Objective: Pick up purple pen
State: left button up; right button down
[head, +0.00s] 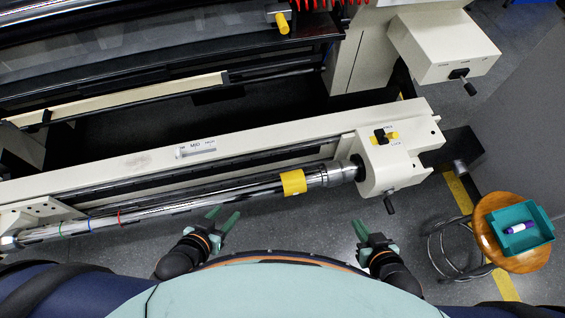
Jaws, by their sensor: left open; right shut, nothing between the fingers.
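The purple pen (520,227), with a white middle part, lies in a teal tray (540,242) on a round wooden stool (497,259) at the lower right. My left gripper (221,218) is open and empty, low in the middle left, in front of the machine's chrome bar. My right gripper (362,228) is shut and empty, left of the stool and well apart from the pen. Neither gripper touches the pen or the tray.
A long cream machine beam (255,137) with a chrome roller (150,213) and yellow collar (293,182) runs across the view ahead of my grippers. A dark crank handle (389,204) sticks out near my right gripper. Grey floor (330,215) is free between the grippers.

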aim_at(524, 225)
jog(key=u, duration=1.6)
jog(key=z, duration=3.75)
jog(key=u, duration=0.65)
jog(key=l+u, duration=0.15)
jog(key=u, duration=0.25)
jog(key=i+l+u, duration=0.1)
jog(key=l+u, duration=0.35)
jog(key=u, duration=0.3)
